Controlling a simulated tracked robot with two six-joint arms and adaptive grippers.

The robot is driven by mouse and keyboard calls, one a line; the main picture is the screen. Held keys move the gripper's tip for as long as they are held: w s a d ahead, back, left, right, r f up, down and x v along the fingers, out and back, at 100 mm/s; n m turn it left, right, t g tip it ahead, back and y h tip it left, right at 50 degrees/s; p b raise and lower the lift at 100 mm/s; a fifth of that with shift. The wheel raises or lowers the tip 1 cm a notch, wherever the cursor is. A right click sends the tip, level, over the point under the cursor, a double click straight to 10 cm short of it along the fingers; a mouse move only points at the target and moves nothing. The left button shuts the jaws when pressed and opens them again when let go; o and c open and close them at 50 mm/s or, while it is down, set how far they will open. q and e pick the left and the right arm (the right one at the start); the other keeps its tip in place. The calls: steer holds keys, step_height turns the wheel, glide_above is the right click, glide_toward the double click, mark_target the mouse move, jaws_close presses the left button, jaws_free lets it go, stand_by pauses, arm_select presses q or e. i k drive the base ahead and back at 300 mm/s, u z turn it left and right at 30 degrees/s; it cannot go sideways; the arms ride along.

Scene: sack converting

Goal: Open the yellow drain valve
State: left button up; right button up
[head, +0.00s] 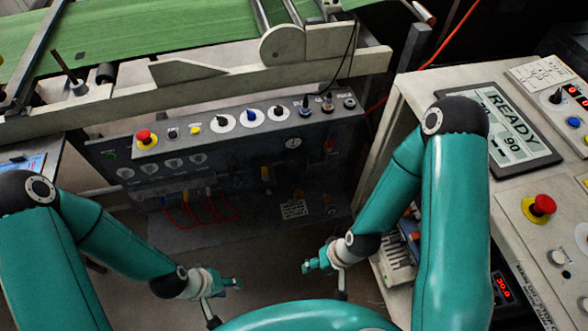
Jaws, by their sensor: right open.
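I cannot clearly make out the yellow drain valve. My right gripper (305,267) is open, to the right of the left one, pointing left. I see nothing held in it.
A dark control panel (230,125) with knobs and a red stop button (145,137) runs below the green belt (150,35). Red hoses (200,214) loop on its lower face. A console with a READY screen (505,130) stands at the right, beside my right arm.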

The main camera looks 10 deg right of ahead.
mark_target(296, 192)
steer(key=u, duration=0.15)
steer(key=k, duration=0.5)
steer(key=u, duration=1.1)
steer(key=i, duration=0.5)
steer(key=u, duration=0.55)
steer(key=i, duration=0.7)
steer(key=z, duration=1.9)
